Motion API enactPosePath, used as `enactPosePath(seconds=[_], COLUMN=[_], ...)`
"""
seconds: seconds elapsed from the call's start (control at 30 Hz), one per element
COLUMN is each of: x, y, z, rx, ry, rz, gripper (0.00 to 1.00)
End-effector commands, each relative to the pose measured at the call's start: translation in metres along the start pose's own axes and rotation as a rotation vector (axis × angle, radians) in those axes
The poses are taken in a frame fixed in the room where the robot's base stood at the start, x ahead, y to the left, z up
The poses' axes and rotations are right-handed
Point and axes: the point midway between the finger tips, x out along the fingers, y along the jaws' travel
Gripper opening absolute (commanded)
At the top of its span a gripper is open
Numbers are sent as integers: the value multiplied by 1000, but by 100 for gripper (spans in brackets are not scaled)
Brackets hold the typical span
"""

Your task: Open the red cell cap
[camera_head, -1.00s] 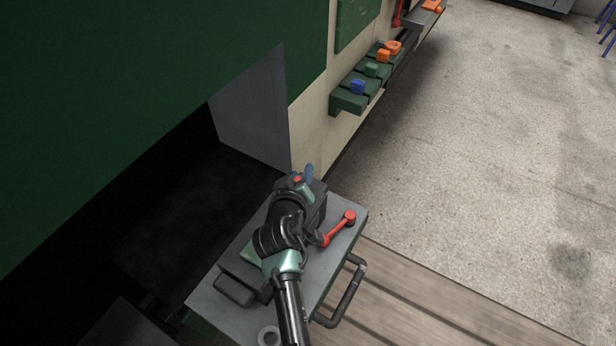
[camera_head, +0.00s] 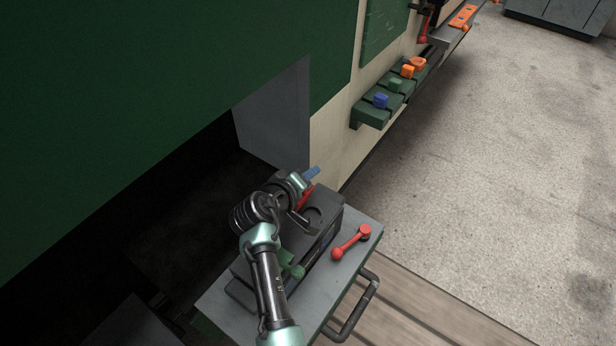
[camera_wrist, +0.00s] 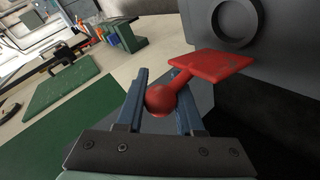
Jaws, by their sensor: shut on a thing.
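The red cell cap (camera_head: 306,196) is at the far end of a dark battery-like box (camera_head: 322,240). In the wrist view the cap is a flat red plate (camera_wrist: 212,66) on a stem with a red ball knob (camera_wrist: 160,99). My gripper (camera_head: 309,174) has its blue fingers on either side of the knob and is shut on it; the wrist view shows the same grip (camera_wrist: 156,100). The plate stands tilted beside a dark round recess (camera_wrist: 236,22) in the box. Whether a hinge still joins the plate to the box cannot be told.
The box sits on a grey-topped cart (camera_head: 372,240) with a dark handle (camera_head: 357,308). A red lever-like tool (camera_head: 351,242) lies right of the box. A green knob (camera_head: 292,270) is on its near side. A wall shelf (camera_head: 372,115) holds coloured blocks. The right floor is clear.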

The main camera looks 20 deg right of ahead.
Motion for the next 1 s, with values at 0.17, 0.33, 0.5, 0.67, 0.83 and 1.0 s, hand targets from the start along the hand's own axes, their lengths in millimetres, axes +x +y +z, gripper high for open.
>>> enactPosePath(seconds=[0.17,0.33,0.5,0.67,0.83,1.0], x=[0,0,0,-1,-13,-40], y=[0,0,0,0,0,0], z=[0,0,0,0,-1,-1], rx=[1,1,1,1,1,0], ry=[2,2,2,2,4,5], rz=[0,0,0,0,1,0], gripper=[0,63,66,66,66,66])
